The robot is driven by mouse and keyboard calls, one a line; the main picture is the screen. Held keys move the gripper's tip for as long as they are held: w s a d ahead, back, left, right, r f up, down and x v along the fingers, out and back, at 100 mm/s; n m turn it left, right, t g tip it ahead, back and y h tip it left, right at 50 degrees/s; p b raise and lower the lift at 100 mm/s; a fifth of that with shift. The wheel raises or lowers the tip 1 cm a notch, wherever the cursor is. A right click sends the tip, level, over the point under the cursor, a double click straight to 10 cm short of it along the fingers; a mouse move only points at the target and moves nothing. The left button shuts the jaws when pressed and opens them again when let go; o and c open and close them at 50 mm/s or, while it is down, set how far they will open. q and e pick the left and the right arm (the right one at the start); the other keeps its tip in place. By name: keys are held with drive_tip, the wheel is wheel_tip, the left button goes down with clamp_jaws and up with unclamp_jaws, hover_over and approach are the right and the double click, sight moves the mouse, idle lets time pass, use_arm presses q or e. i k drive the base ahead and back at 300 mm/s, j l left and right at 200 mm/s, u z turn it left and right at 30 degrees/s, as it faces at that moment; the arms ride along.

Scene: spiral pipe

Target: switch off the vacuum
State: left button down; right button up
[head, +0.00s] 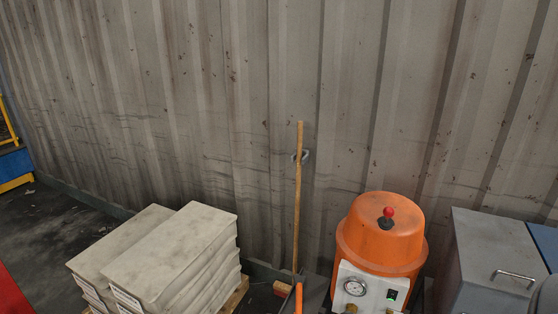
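An orange machine with a domed lid, which looks like the vacuum (380,238), stands at the lower right against the wall. A red ball-topped lever (388,212) rises from a black base on its lid. Its white front panel (371,283) carries a round gauge (355,287) and a small switch (391,295) with a green part. I cannot tell the switch position for sure. The bottom of the machine is cut off by the frame edge. Neither of my grippers shows in the head view.
A wooden-handled tool (298,200) leans on the corrugated wall (200,100) left of the machine. Stacked grey sacks (170,255) on a pallet stand at lower left. A grey metal box (490,260) with a handle stands close on the right. Bare floor (50,230) shows at far left.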

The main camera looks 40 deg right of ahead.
sight(392, 295)
drive_tip(key=z, duration=1.9)
